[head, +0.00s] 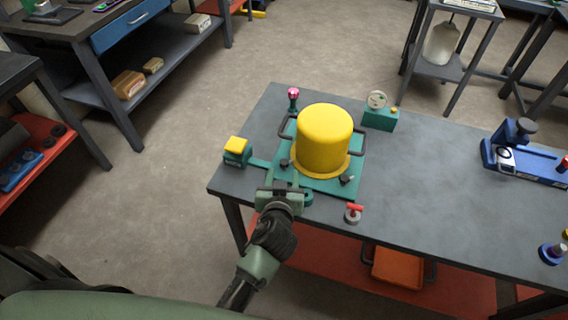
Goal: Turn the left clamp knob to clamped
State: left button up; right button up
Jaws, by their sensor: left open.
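A yellow cylindrical motor cover (325,138) stands upright on a teal base plate (328,186) on the grey workbench. A small black clamp knob (284,164) is at the base plate's left side, beside the cover's flange. A second black knob (346,180) is at the front right of the cover. Which way each knob is turned is too small to tell. My left gripper (284,187) is open at the plate's front left edge, just in front of the left knob and seemingly apart from it. My right gripper is not in view.
A yellow-topped teal block (236,150) stands left of the plate. A red-handled piece (353,212) is at the bench's front edge. A pink-topped post (293,98) and a gauge box (379,112) stand behind. The bench (430,185) is clear to the right, before a blue fixture (525,160).

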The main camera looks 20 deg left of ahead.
aim_at(284, 162)
pick_arm(q)
jog(key=x, duration=0.6)
jog(key=shift+w+a+f+p, duration=0.2)
jog(key=shift+w+p, duration=0.05)
jog(key=shift+p, duration=0.1)
